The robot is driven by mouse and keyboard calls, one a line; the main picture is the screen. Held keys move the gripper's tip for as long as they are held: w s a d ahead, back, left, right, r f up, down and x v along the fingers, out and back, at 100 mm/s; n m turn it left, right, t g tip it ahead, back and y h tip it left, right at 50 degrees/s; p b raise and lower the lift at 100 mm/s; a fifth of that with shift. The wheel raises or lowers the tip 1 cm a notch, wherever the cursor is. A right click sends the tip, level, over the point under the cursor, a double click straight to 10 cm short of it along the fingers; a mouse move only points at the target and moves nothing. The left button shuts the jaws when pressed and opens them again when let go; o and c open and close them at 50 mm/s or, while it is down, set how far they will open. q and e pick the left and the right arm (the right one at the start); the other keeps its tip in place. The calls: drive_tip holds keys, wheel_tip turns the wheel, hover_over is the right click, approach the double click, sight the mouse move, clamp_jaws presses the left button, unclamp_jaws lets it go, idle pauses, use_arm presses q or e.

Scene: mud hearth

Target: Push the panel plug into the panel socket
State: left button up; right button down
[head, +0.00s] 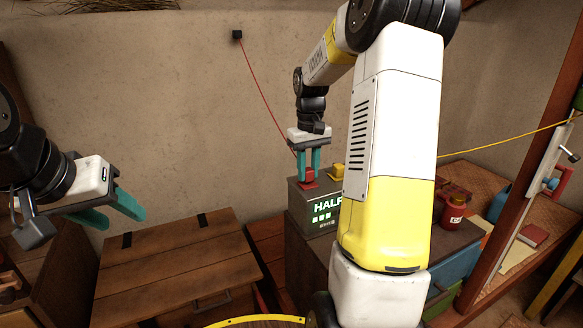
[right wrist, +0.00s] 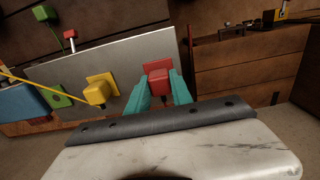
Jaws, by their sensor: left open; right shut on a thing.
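A grey panel box (head: 322,222) stands on a dark cabinet, its display reading "HALF" above several green squares. My right gripper (head: 308,178) is shut on the red plug (head: 307,172), at the red socket on the box top. In the right wrist view the red plug (right wrist: 160,83) sits between the teal fingers, over the red socket plate (right wrist: 157,66). Whether it is fully in I cannot tell. A red cable (head: 265,97) runs up to a black wall block. The yellow plug (head: 337,171) stands beside it. My left gripper (head: 117,205) is open and empty, far left.
A wooden chest (head: 180,270) stands below my left gripper. A yellow cable (head: 505,140) runs right to a post. A red jar (head: 453,211) stands on the cabinet to the right. My right arm hides part of the box.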

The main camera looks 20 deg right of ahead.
sight(308, 169)
drive_tip(key=shift+f, duration=0.55)
drive_tip(key=c, duration=1.1)
unclamp_jaws()
drive_tip(key=shift+o, duration=0.2)
wheel_tip(308, 169, up, 8)
drive_tip(key=shift+f, duration=0.1)
drive_tip(key=s+a+r+t, duration=0.1)
drive_tip(key=s+a+t, duration=0.1)
drive_tip(key=s+a, duration=0.2)
drive_tip(key=s+a+r+t+y, duration=0.1)
drive_tip(key=s+a, duration=0.3)
drive_tip(key=s, duration=0.7)
drive_tip(key=s+a+r+m+t+y, duration=0.1)
drive_tip(key=s+a+r+t, duration=0.1)
drive_tip(key=s, duration=0.6)
drive_tip(key=a+t, duration=0.1)
drive_tip(key=a, duration=0.1)
drive_tip(key=shift+a+r, duration=0.25)
drive_tip(key=shift+a, duration=0.1)
